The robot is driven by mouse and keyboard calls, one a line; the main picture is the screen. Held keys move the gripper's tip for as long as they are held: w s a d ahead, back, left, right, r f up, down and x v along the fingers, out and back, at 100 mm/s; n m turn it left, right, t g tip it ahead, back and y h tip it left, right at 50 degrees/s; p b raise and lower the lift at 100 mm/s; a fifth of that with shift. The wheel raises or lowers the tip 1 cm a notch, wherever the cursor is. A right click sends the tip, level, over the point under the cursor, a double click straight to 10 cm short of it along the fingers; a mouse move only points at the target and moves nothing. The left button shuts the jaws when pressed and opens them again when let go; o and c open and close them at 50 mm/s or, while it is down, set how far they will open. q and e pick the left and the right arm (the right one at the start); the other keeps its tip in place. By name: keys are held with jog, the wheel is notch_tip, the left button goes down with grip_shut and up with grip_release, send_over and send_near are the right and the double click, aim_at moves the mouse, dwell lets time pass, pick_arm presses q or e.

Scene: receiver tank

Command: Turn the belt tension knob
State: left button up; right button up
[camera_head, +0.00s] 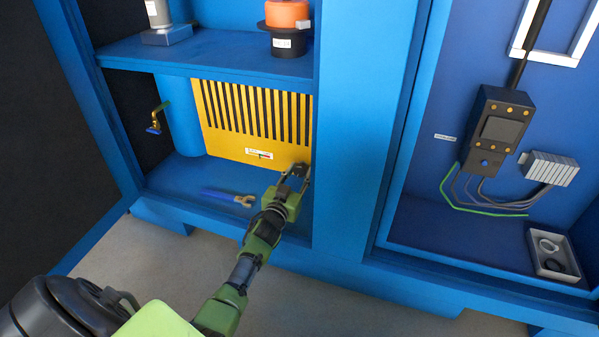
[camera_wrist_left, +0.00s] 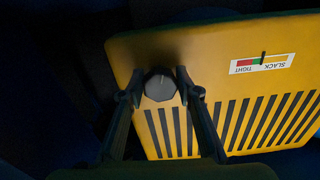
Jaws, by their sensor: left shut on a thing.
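The belt tension knob is a round black knob (camera_wrist_left: 160,85) on the yellow slotted guard panel (camera_head: 225,135). In the head view my left gripper (camera_head: 299,172) reaches the panel's lower right corner and hides most of the knob. In the left wrist view the two fingers of my left gripper (camera_wrist_left: 157,86) stand on either side of the knob, shut on it. A tension label (camera_wrist_left: 262,64) with red, yellow and green parts reads SLACK and TIGHT. Its dark pointer stands near the middle. The label also shows in the head view (camera_head: 259,154). My right gripper is not in view.
A wrench with a blue handle (camera_head: 228,197) lies on the compartment floor left of my left gripper. A blue post (camera_head: 365,120) stands close on the right. A control box (camera_head: 497,130) hangs in the right bay.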

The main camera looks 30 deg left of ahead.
pick_arm(q)
jog(key=m, duration=0.5)
jog(key=shift+a+m+p, duration=0.1)
jog(key=shift+m+p, duration=0.2)
jog(key=shift+p, duration=0.05)
dwell(0.4)
jog(key=o, duration=1.1)
jog(key=shift+s, duration=0.1)
jog(key=v, duration=1.2)
